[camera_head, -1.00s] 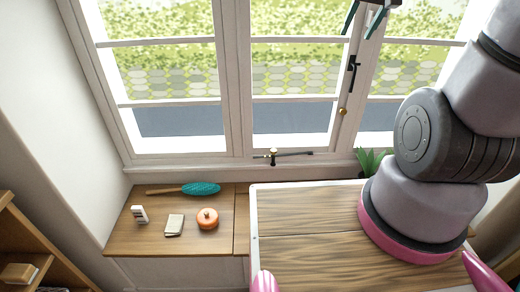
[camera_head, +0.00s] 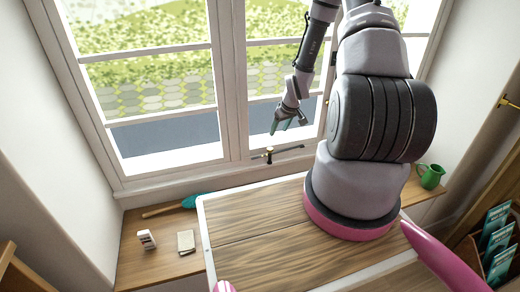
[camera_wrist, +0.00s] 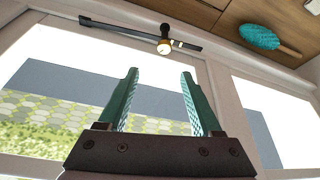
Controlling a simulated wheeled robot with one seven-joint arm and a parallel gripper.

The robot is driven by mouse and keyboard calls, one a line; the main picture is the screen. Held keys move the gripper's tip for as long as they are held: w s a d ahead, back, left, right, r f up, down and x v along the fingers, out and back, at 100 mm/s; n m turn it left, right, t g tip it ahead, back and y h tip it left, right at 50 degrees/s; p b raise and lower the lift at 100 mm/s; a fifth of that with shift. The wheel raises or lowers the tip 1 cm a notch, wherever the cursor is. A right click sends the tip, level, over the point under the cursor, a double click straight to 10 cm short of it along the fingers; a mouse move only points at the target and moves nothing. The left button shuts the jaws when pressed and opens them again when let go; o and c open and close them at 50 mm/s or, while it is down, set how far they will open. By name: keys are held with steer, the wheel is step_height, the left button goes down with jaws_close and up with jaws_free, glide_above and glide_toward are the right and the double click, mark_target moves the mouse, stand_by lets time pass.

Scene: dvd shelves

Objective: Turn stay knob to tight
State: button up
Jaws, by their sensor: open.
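The stay knob (camera_head: 269,152) is a small brass knob on the dark window stay bar (camera_head: 290,149) at the foot of the window. In the wrist view the knob (camera_wrist: 164,47) shows as a pale round end with a brass collar, and the dark stay (camera_wrist: 115,29) runs past it. My gripper (camera_head: 288,127) is open and empty, above and slightly right of the knob in the head view. In the wrist view its two teal fingers (camera_wrist: 160,78) stand apart, with the knob beyond their tips. They do not touch it.
The wooden sill holds a teal brush (camera_head: 195,200), a white device (camera_head: 147,239) and a notepad (camera_head: 186,242) at left. A green jug (camera_head: 431,176) stands at right. A shelf holds teal cases (camera_head: 497,240). Window bars stand close to my gripper.

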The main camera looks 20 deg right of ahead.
mark_target(270, 149)
steer(key=x, duration=1.2)
steer(key=shift+s+a+f, duration=0.1)
steer(key=shift+s+a, duration=0.15)
steer(key=shift+a, duration=0.15)
jaws_close()
